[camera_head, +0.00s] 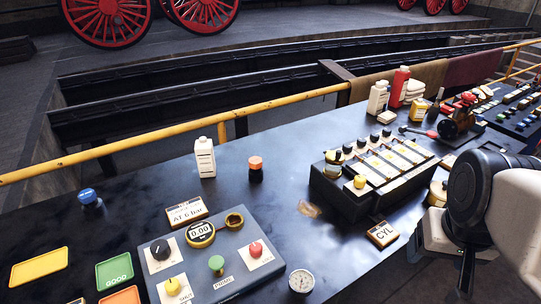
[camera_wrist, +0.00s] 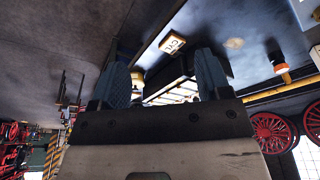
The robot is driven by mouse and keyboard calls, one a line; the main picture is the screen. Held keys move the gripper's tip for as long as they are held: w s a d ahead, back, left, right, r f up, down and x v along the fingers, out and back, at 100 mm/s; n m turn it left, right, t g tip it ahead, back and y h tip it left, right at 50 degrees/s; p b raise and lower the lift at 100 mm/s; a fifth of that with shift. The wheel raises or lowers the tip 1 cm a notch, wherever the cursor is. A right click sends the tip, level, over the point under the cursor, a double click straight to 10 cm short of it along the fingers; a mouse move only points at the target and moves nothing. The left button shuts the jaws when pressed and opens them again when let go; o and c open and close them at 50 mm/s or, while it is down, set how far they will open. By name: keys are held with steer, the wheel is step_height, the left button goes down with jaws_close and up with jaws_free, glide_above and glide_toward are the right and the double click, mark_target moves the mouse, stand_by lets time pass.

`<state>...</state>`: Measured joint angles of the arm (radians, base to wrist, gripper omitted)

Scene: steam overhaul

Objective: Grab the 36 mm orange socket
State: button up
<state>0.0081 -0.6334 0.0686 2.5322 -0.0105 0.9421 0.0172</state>
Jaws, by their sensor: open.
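The orange-topped socket (camera_head: 256,163) stands upright on the dark bench in the head view, its lower part black. It is just right of a white bottle and behind the grey control box. Its size marking is too small to read. In the wrist view, an orange-banded piece (camera_wrist: 282,69) at the right may be this socket, but I cannot be sure. My gripper (camera_wrist: 162,60) is open, with two blue fingers apart and nothing seen held between them. In the head view my arm is at the right edge, well away from the socket; the fingers are not visible there.
A white bottle (camera_head: 205,157) stands close left of the socket. The black valve block (camera_head: 372,172) and grey control box (camera_head: 215,258) flank the front. A blue-topped piece (camera_head: 89,198) stands left. A yellow rail (camera_head: 180,137) runs behind. Bare bench lies between socket and block.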

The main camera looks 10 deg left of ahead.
steer(key=shift+o, duration=0.4)
steer(key=shift+w, duration=0.1)
steer(key=w+a+f+n+h, duration=0.1)
steer(key=w+a+n+h, duration=0.1)
steer(key=w+a+n, duration=0.55)
steer(key=w+a+f+n+h, duration=0.1)
steer(key=w+a+n+h, duration=0.25)
steer(key=w, duration=0.65)
steer(key=w+a+f+n+h, duration=0.1)
steer(key=w+a+n, duration=0.4)
steer(key=w, duration=0.4)
steer(key=w+a+f+n+t, duration=0.2)
steer(key=w+a+f+n, duration=0.1)
steer(key=a, duration=0.7)
steer(key=w+a+f+n+t+h, duration=0.1)
steer(key=w+a+f+n+t, duration=0.2)
steer(key=a, duration=0.8)
steer(key=w+a+f+n+t+h, duration=0.1)
steer(key=a+f+n, duration=0.4)
steer(key=a, duration=0.6)
step_height(320, 180, down, 2)
steer(key=shift+w+a+f+n+t, duration=0.2)
steer(key=shift+w+n+t, duration=0.2)
steer(key=shift+w+t, duration=0.55)
